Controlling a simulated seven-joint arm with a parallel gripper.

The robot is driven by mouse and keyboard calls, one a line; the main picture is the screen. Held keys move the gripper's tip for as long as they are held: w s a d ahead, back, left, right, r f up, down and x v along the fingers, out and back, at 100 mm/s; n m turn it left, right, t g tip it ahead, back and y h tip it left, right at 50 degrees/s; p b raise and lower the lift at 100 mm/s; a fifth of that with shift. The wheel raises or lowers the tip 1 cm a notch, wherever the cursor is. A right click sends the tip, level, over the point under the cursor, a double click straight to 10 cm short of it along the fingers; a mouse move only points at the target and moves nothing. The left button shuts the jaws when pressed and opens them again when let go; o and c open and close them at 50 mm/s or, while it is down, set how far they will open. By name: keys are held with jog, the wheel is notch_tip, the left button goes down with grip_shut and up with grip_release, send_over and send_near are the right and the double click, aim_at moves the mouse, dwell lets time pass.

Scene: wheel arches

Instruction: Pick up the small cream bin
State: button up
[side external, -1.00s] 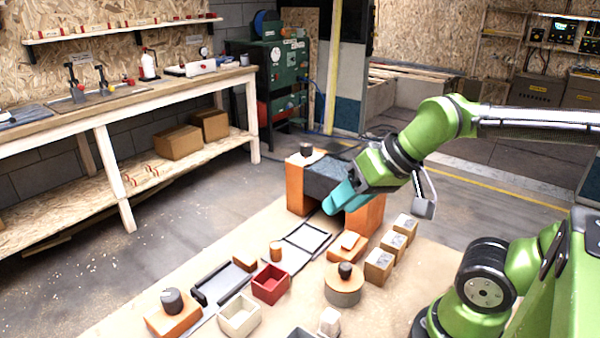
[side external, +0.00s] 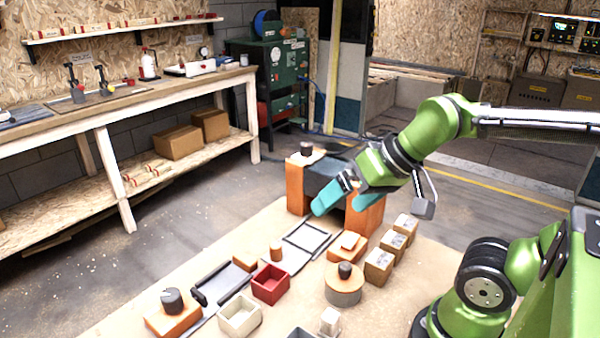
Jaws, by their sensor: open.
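The small cream bin (side external: 240,318) is an open square box at the bottom of the view, left of centre. It sits on the table and looks empty. My gripper (side external: 340,203) has teal fingers spread apart and nothing between them. It is in the air in front of the dark arch with orange ends, well above and to the right of the bin in the picture. Nothing covers the bin.
A red bin (side external: 270,284) stands right beside the cream bin. An orange block with a dark cylinder (side external: 172,301) stands to its left. A round block (side external: 344,287) and several boxes (side external: 379,265) stand to the right. The orange-ended arch (side external: 296,190) is behind.

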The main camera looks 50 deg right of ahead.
jog(key=n+g+h, duration=0.2)
jog(key=n+g, duration=0.2)
jog(key=g, duration=0.3)
send_over(238, 310)
jog(key=s+a, duration=0.1)
jog(key=s, duration=0.1)
notch_tip(238, 310, down, 6)
jog(key=shift+s+a+f, duration=0.1)
jog(key=shift+a+f, duration=0.05)
jog(key=shift+f, duration=4.1)
jog(key=shift+s+a+f, duration=0.1)
jog(key=shift+a+f, duration=0.05)
jog(key=shift+f, duration=4.05)
